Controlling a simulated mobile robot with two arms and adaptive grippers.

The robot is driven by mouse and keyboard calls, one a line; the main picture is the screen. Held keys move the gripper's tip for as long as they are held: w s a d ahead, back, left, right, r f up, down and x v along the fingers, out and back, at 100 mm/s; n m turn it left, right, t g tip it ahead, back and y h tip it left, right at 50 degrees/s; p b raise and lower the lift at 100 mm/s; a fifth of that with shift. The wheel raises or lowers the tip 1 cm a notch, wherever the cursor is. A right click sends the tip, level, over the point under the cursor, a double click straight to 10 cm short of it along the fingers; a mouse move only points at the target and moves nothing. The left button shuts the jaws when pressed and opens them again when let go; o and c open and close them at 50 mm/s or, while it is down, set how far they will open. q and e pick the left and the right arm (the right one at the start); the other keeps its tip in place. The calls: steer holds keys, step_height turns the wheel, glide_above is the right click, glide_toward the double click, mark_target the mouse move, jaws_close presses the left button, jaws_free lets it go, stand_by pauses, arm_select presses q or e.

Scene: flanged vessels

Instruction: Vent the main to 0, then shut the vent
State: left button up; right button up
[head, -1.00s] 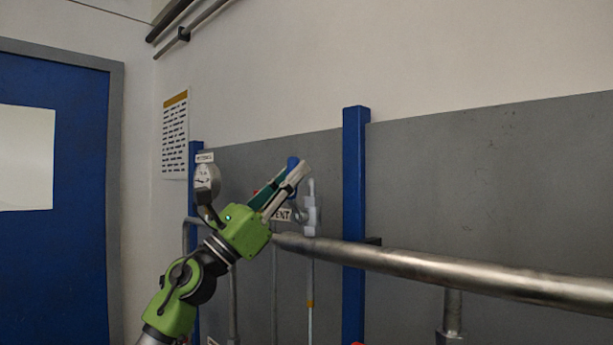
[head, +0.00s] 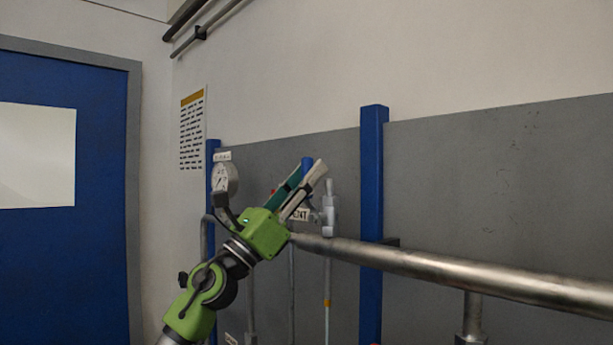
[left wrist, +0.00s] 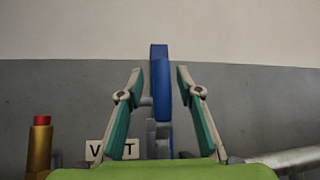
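The vent's blue lever handle (head: 307,163) stands upright on the pipework by the grey panel. My left gripper (head: 313,172) is at the handle, with its fingers pointing up and to the right. In the left wrist view the handle (left wrist: 160,88) stands between the two spread fingers, with a gap on each side. The VENT tag (head: 301,215) is partly hidden by my gripper; in the left wrist view a finger covers its middle (left wrist: 93,150). The round pressure gauge (head: 224,179) is left of the gripper; its figures are too small to read. My right gripper is out of view.
A thick metal pipe (head: 450,267) runs from behind my gripper to the right. A blue post (head: 372,220) stands beside it. A brass fitting with a red top (left wrist: 40,143) is left of the fingers in the left wrist view. A blue door (head: 62,260) is at the left.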

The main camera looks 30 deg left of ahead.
arm_select(q)
steer(key=shift+s+a+f, duration=0.15)
steer(key=shift+s+f, duration=0.25)
steer(key=shift+f, duration=0.1)
steer(key=v, duration=1)
steer(key=shift+s+a+f, duration=0.2)
steer(key=shift+a+f, duration=0.05)
steer(key=shift+f, duration=0.05)
